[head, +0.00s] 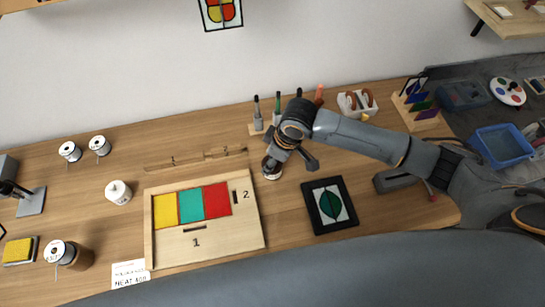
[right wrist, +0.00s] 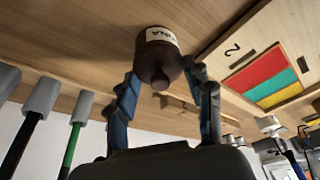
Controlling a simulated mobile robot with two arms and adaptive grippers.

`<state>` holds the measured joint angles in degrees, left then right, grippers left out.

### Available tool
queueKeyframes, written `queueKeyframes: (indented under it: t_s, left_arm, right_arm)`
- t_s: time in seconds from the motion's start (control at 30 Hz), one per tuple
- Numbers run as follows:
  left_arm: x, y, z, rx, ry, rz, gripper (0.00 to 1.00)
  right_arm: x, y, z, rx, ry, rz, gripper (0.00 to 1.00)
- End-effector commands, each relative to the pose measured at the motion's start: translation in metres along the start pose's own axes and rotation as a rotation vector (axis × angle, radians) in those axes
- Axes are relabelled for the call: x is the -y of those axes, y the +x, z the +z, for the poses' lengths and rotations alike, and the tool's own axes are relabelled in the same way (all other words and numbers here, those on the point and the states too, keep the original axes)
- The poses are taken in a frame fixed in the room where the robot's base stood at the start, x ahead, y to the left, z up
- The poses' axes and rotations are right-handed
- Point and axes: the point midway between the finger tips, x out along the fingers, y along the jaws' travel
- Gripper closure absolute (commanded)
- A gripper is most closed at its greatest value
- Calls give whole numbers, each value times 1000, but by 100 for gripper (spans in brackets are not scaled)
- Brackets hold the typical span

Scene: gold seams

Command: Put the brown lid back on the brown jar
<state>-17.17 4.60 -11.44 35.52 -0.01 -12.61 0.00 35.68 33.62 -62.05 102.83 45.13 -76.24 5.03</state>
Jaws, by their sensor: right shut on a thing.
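The brown jar (right wrist: 160,37) with a pale label stands on the bench in the right wrist view. Its brown lid (right wrist: 158,72), with a round knob, is at the jar's mouth. I cannot tell whether it is fully seated or just above. My right gripper (right wrist: 162,76) is shut on the lid, one finger on each side. In the head view, my right gripper (head: 272,163) points down over the jar (head: 271,174), which is mostly hidden under it. My left gripper is not in view.
A wooden tray (head: 149,240) with coloured panels lies left of the jar, and a black-framed leaf panel (head: 312,207) to its right. A tool rack (head: 257,127) stands behind. A white pot (head: 118,192) and a spool (head: 60,252) beside a brown round thing (head: 81,258) stand at left.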

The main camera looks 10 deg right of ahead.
Motion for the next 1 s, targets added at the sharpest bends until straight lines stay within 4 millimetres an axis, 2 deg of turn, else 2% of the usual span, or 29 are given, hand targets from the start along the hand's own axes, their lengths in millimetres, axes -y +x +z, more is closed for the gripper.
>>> queueKeyframes:
  t_s: [0.73,0.77,0.87,0.9,1.0]
  left_arm:
    - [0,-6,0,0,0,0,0]
    - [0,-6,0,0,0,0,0]
    - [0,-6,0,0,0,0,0]
    - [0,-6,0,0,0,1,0]
    - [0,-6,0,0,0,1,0]
  right_arm:
    - [0,4,1,0,1,0,70]
    - [0,4,1,0,1,0,47]
    - [0,4,1,1,1,0,26]
    - [0,4,1,0,0,0,22]
    - [0,4,1,0,0,0,22]
